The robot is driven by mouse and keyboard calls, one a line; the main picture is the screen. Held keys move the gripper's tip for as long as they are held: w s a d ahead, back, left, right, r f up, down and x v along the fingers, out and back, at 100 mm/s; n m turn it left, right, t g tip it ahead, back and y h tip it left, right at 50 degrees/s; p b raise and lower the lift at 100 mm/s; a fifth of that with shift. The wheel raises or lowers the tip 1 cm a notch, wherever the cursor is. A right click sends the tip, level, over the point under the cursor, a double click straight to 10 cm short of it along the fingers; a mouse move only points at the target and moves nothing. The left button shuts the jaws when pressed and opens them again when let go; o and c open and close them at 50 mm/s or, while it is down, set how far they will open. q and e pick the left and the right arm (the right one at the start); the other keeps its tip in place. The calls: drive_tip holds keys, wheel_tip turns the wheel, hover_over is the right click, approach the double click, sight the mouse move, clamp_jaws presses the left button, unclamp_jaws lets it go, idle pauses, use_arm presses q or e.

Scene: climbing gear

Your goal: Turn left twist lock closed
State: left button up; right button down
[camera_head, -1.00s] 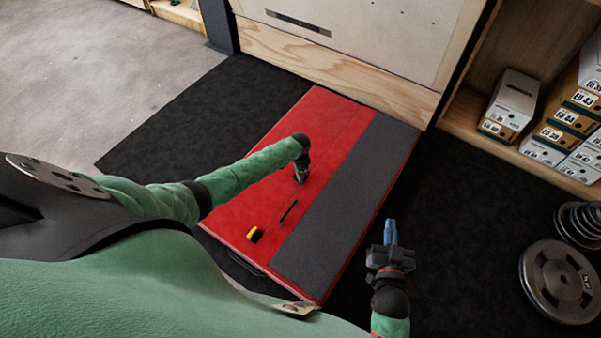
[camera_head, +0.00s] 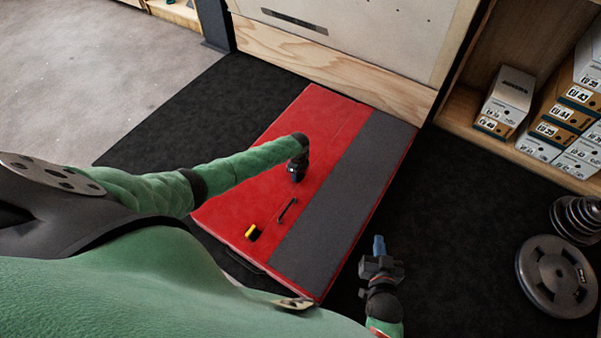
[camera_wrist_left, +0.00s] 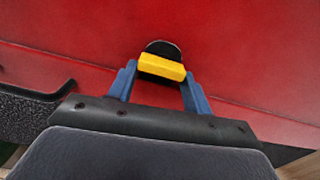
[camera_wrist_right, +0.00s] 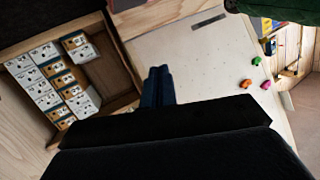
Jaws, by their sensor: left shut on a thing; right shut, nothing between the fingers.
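My left gripper (camera_head: 296,177) points down at the red pad (camera_head: 320,118). In the left wrist view its blue fingers (camera_wrist_left: 159,70) are on both sides of a twist lock (camera_wrist_left: 163,67) with a yellow bar and a black round part, and are shut on it. In the head view the gripper hides this lock. Another yellow and black lock (camera_head: 252,232) sits on the pad nearer to me, free of any gripper. My right gripper (camera_head: 379,246) is shut and empty, off the pad's right side. Its closed blue fingers (camera_wrist_right: 158,86) also show in the right wrist view.
A dark narrow handle (camera_head: 287,210) lies on the pad between the locks. A grey strip (camera_head: 345,195) runs along the pad's right part. Shoe boxes (camera_head: 506,100) fill a wooden shelf at right, with weight plates (camera_head: 556,276) on the floor. A wooden-edged board (camera_head: 335,70) stands behind.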

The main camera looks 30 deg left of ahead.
use_arm(q)
drive_tip(key=shift+w+a+r+m, duration=0.1)
drive_tip(key=shift+w+a+m, duration=0.2)
drive_tip(key=shift+m, duration=0.2)
drive_tip(key=shift+w+a+r, duration=0.1)
drive_tip(key=shift+a+r, duration=0.05)
drive_tip(key=shift+a, duration=0.1)
drive_tip(key=o, duration=0.8)
drive_tip(key=shift+o, duration=0.8)
drive_tip(key=shift+d, duration=0.2)
use_arm(e)
drive_tip(key=shift+w+a+r+t, duration=0.1)
drive_tip(key=shift+w+r+t, duration=0.1)
drive_tip(key=shift+r+t, duration=0.5)
drive_tip(key=shift+r, duration=0.2)
drive_tip(key=shift+g, duration=0.3)
